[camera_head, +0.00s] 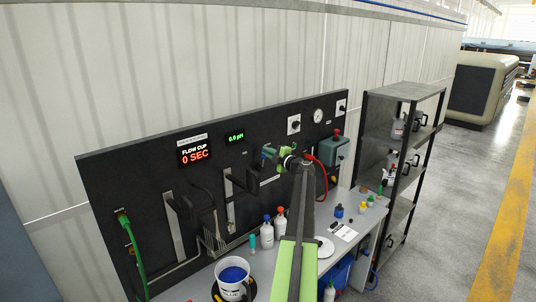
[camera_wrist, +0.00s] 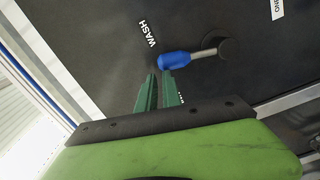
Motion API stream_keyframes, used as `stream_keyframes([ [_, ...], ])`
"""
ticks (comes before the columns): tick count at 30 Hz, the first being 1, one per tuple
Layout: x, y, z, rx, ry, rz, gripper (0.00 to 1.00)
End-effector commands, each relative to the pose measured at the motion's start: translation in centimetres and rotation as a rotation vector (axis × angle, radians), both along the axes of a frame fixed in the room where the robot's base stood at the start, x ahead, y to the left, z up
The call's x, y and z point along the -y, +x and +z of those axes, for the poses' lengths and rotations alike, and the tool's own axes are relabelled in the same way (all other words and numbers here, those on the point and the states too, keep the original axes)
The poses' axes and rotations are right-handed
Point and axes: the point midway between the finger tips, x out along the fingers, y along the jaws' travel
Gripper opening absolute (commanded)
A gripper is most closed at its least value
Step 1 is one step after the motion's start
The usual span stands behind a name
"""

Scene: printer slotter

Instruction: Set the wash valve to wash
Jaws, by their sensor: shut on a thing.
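The wash valve shows in the wrist view as a blue handle (camera_wrist: 176,60) on a thin metal lever (camera_wrist: 208,51), joined to a dark round pivot on the black panel. A white WASH label (camera_wrist: 147,33) is printed on the panel beside the handle's free end. My gripper (camera_wrist: 161,82) has its two green fingers close together at the blue handle, shut on it near its free end. In the head view my gripper (camera_head: 287,157) is at the panel, and my arm hides part of that area.
The black panel (camera_head: 110,180) carries a FLOW CUP display (camera_head: 194,151), a gauge (camera_head: 318,115) and hoses. Below it, a bench holds a white bucket (camera_head: 232,276), bottles (camera_head: 267,234) and small jars. A shelf rack (camera_head: 405,92) stands at the right, with open floor beyond.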

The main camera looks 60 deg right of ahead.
Motion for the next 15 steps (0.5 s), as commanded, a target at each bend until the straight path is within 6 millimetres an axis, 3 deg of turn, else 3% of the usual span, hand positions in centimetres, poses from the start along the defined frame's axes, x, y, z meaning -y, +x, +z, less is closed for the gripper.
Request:
stream_keyframes([
  [1,0.1,1.1,0.1,0.003,0.0,0.012,0.0],
  [3,0.4,1.2,0.0,0.003,-0.001,0.015,0.0],
  [15,2.1,0.6,-0.5,-0.001,-0.003,0.014,0.0],
])
